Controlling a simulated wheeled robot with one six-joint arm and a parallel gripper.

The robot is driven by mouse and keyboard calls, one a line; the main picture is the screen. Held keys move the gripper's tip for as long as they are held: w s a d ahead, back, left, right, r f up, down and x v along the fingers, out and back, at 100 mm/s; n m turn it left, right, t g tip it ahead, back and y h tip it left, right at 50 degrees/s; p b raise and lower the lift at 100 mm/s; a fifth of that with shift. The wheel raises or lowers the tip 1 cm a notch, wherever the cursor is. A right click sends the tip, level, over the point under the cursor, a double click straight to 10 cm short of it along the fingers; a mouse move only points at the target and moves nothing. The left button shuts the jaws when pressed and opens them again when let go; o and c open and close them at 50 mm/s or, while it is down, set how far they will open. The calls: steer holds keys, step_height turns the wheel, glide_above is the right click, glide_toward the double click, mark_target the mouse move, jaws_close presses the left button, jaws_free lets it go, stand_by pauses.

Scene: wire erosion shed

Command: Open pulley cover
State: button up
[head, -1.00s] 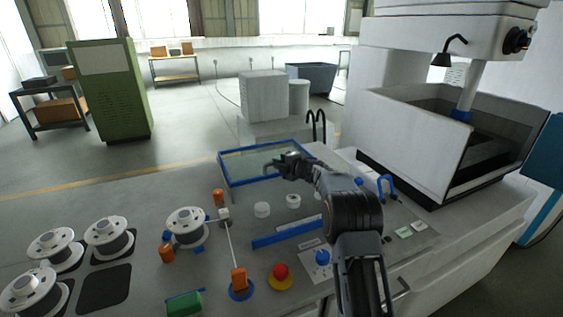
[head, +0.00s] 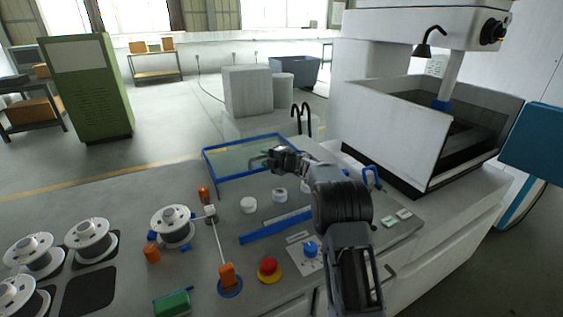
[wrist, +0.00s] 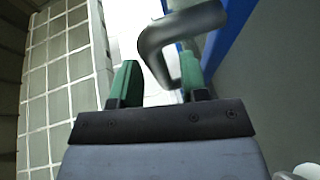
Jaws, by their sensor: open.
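The pulley cover is a clear panel in a blue frame (head: 208,165) at the back of the grey bench. Its blue edge (wrist: 228,42) also shows in the wrist view. A grey bent handle (wrist: 180,28) stands off that edge. My gripper (head: 264,158) is over the cover's right part in the head view. In the wrist view its green fingers (wrist: 158,72) are apart, and the handle's bend reaches in between their tips, nearer the right finger. I cannot tell whether they touch. My arm hides the cover's right front corner.
White rollers (head: 280,195), a blue bar (head: 275,226), a red button (head: 268,268) and a wire spool (head: 172,224) are in front of the cover. A white machine tank (head: 392,135) stands close on the right.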

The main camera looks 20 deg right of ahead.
steer(key=b+v, duration=0.1)
steer(key=v, duration=1.1)
steer(key=s+r+m+t+h+p, duration=0.1)
steer(key=s+r+m+h+p, duration=0.1)
steer(key=s+r+m+h, duration=0.75)
steer(key=s+a+f+m+g, duration=0.2)
steer(key=s+f+m+g, duration=0.1)
steer(key=s, duration=0.6)
steer(key=s+a+f+m+g+p, duration=0.1)
steer(key=s+a+f+m+g, duration=0.2)
steer(key=s+m, duration=0.3)
steer(key=s+a+f+m+g, duration=0.2)
steer(key=s+f+m+g, duration=0.2)
steer(key=s, duration=0.7)
steer(key=shift+s+a+f+m+g+y, duration=0.2)
steer(key=shift+s+f+m+g+y, duration=0.15)
steer(key=shift+f+m, duration=0.3)
